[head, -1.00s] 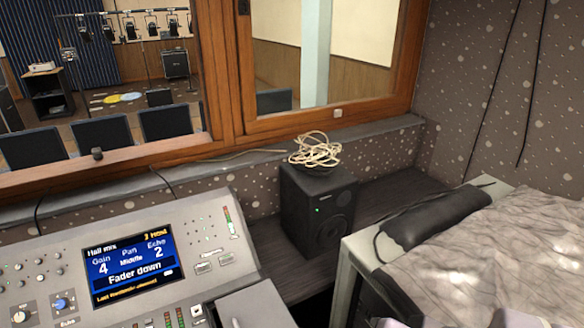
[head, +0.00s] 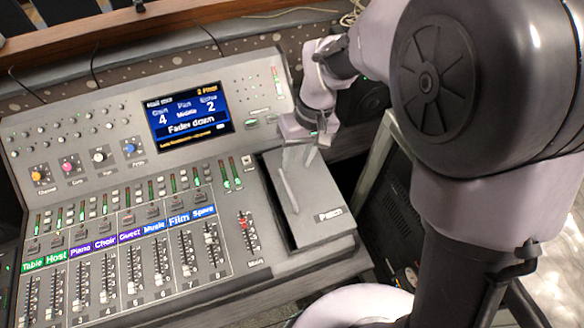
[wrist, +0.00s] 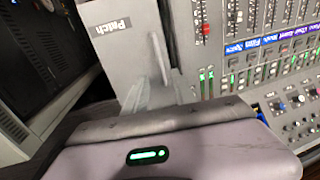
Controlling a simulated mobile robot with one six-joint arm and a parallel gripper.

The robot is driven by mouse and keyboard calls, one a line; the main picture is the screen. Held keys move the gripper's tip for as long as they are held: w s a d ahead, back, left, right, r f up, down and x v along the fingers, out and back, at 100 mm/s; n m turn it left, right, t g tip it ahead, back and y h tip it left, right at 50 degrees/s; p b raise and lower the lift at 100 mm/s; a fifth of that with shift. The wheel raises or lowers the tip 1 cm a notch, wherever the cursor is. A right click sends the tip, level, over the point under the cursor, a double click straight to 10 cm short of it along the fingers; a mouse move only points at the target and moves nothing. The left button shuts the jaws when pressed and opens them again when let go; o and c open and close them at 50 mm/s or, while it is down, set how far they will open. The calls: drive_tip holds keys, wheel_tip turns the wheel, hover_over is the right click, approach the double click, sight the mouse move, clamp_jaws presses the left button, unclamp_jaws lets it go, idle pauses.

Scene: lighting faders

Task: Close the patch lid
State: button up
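The patch lid (head: 322,196) is a grey panel at the right end of the mixing desk, with "Patch" on its near edge. It looks raised above the desk; I cannot tell its exact angle. A pale bar (head: 289,190) stands along its left part. The lid (wrist: 119,55) and bar (wrist: 159,58) also show in the wrist view. My gripper (head: 299,156) is at the lid's far end, by the bar's far end. Its grey fingers (wrist: 158,93) appear apart, with nothing clearly held. Whether they touch the lid or bar is unclear.
The mixing desk (head: 150,280) fills the left, with faders, coloured labels and a lit screen (head: 187,113) reading "Fader down". A dark equipment unit (head: 398,222) stands right of the lid. The wooden window frame (head: 130,22) runs behind.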

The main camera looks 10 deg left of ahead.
sight(288, 187)
drive_tip(key=f+b, duration=0.1)
drive_tip(key=f, duration=0.2)
drive_tip(key=a+f, duration=0.1)
drive_tip(key=f, duration=0.2)
drive_tip(key=s+f+b, duration=0.1)
drive_tip(key=f, duration=0.2)
drive_tip(key=shift+a+f+b, duration=0.1)
drive_tip(key=shift+a+b, duration=0.2)
drive_tip(key=shift+b, duration=0.05)
clamp_jaws()
idle(0.7)
